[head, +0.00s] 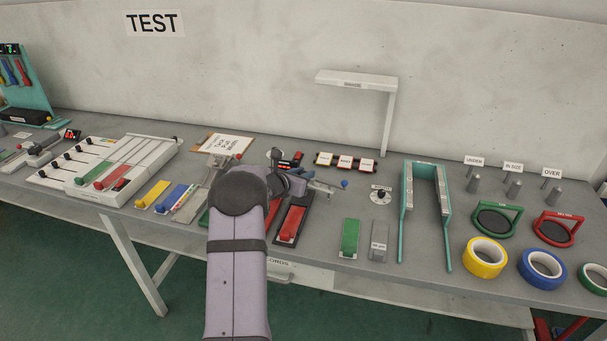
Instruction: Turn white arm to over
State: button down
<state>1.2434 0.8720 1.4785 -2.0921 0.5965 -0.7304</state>
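A white arm (355,80) reaches left from the top of a white upright post at the back of the bench. It carries a small label too small to read. A sign reading OVER (551,172) stands at the right, beside signs reading IN SIZE (513,167) and UNDER (474,161). My gripper (300,181) is over the middle of the bench, left of the dial and apart from the white arm. My own arm partly hides it, and its fingers are unclear.
A teal frame (407,190) stands right of the dial. Green (493,223) and red (552,229) ring-shaped holders and yellow (485,257) and blue (542,268) tape rolls fill the right. Coloured pedals and slider panels (118,167) crowd the left. The back wall is close behind.

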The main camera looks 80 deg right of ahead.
jog(key=shift+r+m+g+p, duration=0.1)
jog(key=shift+m+g+p, duration=0.2)
jog(key=shift+g+p, duration=0.1)
jog(key=shift+w+m+g+y+p, duration=0.1)
jog(key=shift+m+g+y+p, duration=0.2)
jog(key=shift+m+g+p, duration=0.15)
jog(key=shift+m+g+y+p, duration=0.3)
jog(key=shift+m+g+y, duration=0.1)
jog(key=shift+m+g, duration=0.5)
jog(key=shift+f+m+g+y+b, duration=0.2)
jog(key=shift+m+g+y+b, duration=0.35)
jog(key=shift+m+g, duration=0.25)
jog(key=shift+g, duration=0.25)
jog(key=shift+r+m+g+y+b, duration=0.15)
jog(key=shift+m+g+y+b, duration=0.3)
jog(key=shift+m+b, duration=0.3)
jog(key=c, duration=1.5)
grip_release()
